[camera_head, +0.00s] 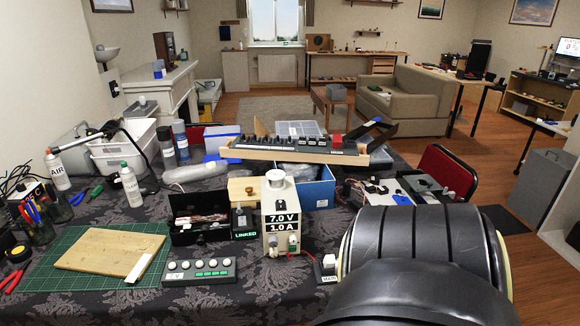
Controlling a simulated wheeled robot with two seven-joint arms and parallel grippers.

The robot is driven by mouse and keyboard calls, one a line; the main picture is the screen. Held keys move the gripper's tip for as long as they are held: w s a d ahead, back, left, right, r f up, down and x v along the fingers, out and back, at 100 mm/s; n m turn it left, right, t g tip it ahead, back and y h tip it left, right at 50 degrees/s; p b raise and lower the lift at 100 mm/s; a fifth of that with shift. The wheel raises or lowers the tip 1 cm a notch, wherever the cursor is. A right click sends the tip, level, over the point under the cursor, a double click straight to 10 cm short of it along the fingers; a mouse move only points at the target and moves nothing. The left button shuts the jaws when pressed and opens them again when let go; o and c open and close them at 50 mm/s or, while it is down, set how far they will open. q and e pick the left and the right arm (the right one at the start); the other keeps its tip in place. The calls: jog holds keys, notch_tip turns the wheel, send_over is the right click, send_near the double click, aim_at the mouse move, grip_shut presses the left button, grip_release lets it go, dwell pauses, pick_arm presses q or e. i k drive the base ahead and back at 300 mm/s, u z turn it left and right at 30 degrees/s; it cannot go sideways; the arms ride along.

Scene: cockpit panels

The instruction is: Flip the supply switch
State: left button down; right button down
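A cream power supply (279,190) stands upright on the table, with a round white top and a display reading "7.0 V" and "1.0 A". Small knobs or terminals sit on its lower front. To its right, a small white and dark box labelled "MAIN" (328,268) carries what looks like a switch, with a red cable beside it. I cannot tell which way the switch is set. A large black rounded part, probably my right arm, fills the lower right just right of that box. Neither gripper shows.
A low panel with several pale and green buttons (201,271) lies left of the supply. A small dark box labelled "LINKED" (244,222) stands behind it. A wooden board (110,249) lies on a green mat. Bottles, tools and bins crowd the table's left and back.

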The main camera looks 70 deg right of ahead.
aim_at(280, 203)
jog(key=z, duration=1.1)
jog(key=i, duration=0.95)
jog(key=z, duration=1)
